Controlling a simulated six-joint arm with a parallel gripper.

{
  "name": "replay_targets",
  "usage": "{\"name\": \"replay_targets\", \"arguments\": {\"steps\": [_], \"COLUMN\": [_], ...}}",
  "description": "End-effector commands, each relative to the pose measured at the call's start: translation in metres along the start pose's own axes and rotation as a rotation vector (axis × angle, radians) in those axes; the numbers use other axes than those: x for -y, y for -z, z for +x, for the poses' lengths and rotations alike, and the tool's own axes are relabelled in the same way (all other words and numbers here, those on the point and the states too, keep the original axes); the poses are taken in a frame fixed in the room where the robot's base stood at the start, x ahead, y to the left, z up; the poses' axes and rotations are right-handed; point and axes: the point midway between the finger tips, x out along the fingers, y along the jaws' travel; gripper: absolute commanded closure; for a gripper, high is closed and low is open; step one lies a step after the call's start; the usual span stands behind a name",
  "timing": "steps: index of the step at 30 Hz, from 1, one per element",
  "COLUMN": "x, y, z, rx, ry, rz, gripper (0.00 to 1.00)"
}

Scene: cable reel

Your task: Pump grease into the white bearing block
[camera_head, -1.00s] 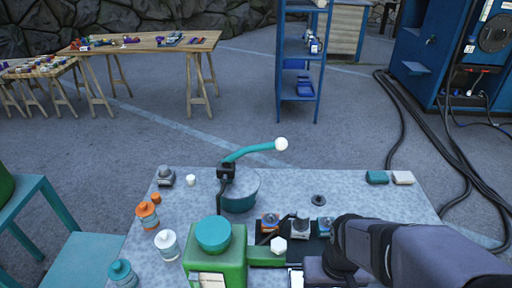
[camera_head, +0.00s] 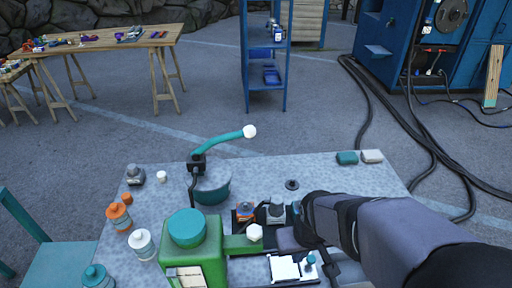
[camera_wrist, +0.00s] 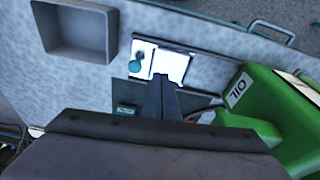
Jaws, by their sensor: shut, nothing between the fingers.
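The white bearing block is probably the pale grey-white one (camera_head: 276,211) in the small row on the table, beside an orange block (camera_head: 245,211); my arm partly covers the row. Behind it stands a teal round pot (camera_head: 212,190) with a raised, curved teal lever (camera_head: 222,140) ending in a white knob (camera_head: 249,131). A dark hose (camera_head: 193,188) hangs at the pot's left. My gripper (camera_wrist: 163,80) is shut and empty in the wrist view, its tips just short of a white plate (camera_wrist: 172,65) with a teal knob. I cannot tell its height above the table.
A green oil can (camera_head: 193,256) with a teal lid stands near the gripper; it also shows in the wrist view (camera_wrist: 270,103). Bottles (camera_head: 140,243) line the table's left side. A grey tray (camera_wrist: 78,30) shows in the wrist view.

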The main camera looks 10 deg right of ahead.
Motion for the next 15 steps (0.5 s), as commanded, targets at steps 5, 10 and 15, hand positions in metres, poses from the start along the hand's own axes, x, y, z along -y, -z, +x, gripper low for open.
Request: {"name": "replay_targets", "arguments": {"steps": [5,10,15], "x": [0.012,0.037,0.058], "y": [0.067,0.117,0.159], "z": [-0.003,-0.021,-0.045], "rx": [-0.248,-0.45,-0.65], "ry": [0.001,0.033,0.05], "rz": [-0.081,-0.096,-0.091], "gripper": [1.0,1.0,1.0]}}
